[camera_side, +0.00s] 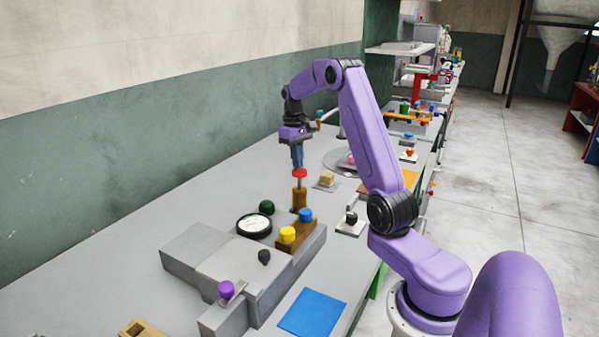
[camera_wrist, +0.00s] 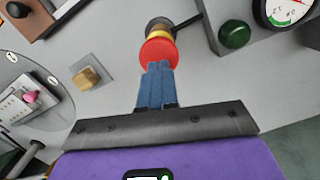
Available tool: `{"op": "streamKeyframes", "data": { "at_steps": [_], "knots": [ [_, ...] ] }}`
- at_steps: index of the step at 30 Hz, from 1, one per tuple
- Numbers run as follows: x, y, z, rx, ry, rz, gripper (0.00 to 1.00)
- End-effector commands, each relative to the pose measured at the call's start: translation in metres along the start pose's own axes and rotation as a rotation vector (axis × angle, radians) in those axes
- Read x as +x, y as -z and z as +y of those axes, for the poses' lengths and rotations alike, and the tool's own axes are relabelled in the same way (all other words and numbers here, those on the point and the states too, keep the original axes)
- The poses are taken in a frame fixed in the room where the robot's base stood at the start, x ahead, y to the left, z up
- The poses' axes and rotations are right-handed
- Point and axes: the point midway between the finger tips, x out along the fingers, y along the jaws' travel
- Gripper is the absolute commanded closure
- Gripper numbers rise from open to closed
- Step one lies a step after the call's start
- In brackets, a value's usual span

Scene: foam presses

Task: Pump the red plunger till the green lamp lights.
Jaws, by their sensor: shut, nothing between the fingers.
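The red plunger (camera_side: 299,173) tops a brass-coloured post in the side view, with a stretch of rod showing under its cap. It also shows in the wrist view (camera_wrist: 158,52). My gripper (camera_side: 298,165) is shut and empty, pointing down right over the red cap. In the wrist view its blue fingertips (camera_wrist: 159,68) overlap the edge of the cap; whether they touch it I cannot tell. A dark green dome (camera_side: 266,207), which looks like the lamp, stands by the gauge; it also shows in the wrist view (camera_wrist: 234,34) and looks unlit.
A round dial gauge (camera_side: 254,225) sits beside the green dome. Yellow (camera_side: 288,234) and blue (camera_side: 306,215) knobs stand on a brown block in front of the plunger. A small tan block (camera_side: 327,178) lies to the right. A blue square (camera_side: 312,312) lies near the front edge.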

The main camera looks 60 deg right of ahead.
Motion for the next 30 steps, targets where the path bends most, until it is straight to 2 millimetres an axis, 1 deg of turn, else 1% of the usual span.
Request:
{"op": "streamKeyframes", "data": {
  "at_steps": [4, 14, 17, 27, 30],
  "knots": [
    [0.004, 0.000, 0.000, 0.000, 0.000, 0.000, 1.00],
    [0.005, 0.000, 0.000, 0.000, 0.000, -0.001, 1.00],
    [0.010, 0.000, 0.000, 0.000, 0.001, -0.002, 1.00],
    [0.045, 0.004, 0.000, 0.000, 0.001, -0.004, 1.00],
    [0.044, 0.004, 0.000, 0.000, 0.000, -0.001, 1.00]
  ]
}}
